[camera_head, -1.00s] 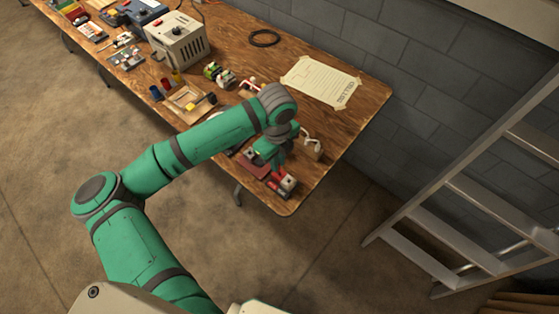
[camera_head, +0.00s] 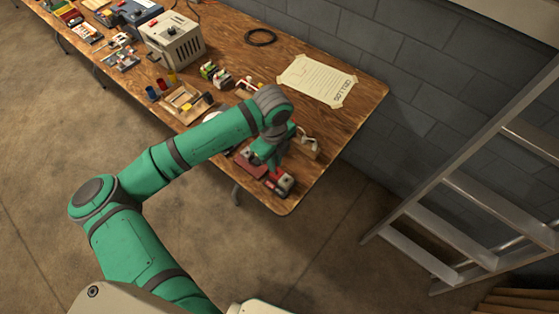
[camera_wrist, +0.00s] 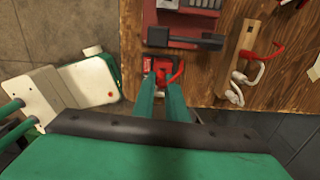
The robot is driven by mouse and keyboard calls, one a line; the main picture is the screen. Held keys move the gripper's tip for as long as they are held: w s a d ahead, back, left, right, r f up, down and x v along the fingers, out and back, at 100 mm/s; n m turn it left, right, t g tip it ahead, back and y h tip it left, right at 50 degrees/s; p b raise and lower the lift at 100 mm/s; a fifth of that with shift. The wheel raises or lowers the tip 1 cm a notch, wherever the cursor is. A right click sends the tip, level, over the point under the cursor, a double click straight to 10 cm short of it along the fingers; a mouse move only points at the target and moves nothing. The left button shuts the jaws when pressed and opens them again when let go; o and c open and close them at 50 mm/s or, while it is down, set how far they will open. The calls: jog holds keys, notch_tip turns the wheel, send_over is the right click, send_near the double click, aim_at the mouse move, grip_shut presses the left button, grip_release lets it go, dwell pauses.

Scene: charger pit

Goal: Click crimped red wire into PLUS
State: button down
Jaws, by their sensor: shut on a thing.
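My gripper (camera_wrist: 160,86) is shut on the red wire (camera_wrist: 177,74), whose curved end shows beside the fingertips in the wrist view. The fingertips are right over a small red housing (camera_wrist: 149,66) with a white mark; whether the wire end touches it or is inside it I cannot tell. The fingers hide part of the housing, and I cannot read a PLUS mark. In the head view my gripper (camera_head: 270,158) points down over the table's near right end, next to a dark red fixture (camera_head: 249,164).
The fixture's dark bar (camera_wrist: 186,40) lies close above the fingertips. A wooden block (camera_wrist: 248,45) with white hooks and red wire stands to the right. The table edge is close by. A taped paper (camera_head: 318,80) and a grey box (camera_head: 172,40) are farther back.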

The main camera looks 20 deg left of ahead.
jog(key=shift+d, duration=0.15)
dwell(0.4)
jog(key=shift+w+f, duration=0.15)
jog(key=shift+w, duration=0.05)
jog(key=shift+d, duration=0.2)
jog(key=shift+s+a, duration=0.3)
jog(key=shift+a, duration=0.1)
jog(key=shift+d+f, duration=0.15)
jog(key=shift+d, duration=0.1)
dwell(0.5)
jog(key=shift+w+f, duration=0.1)
jog(key=shift+w, duration=0.2)
jog(key=shift+d, duration=0.15)
jog(key=shift+s+a, duration=0.3)
jog(key=shift+a, duration=0.1)
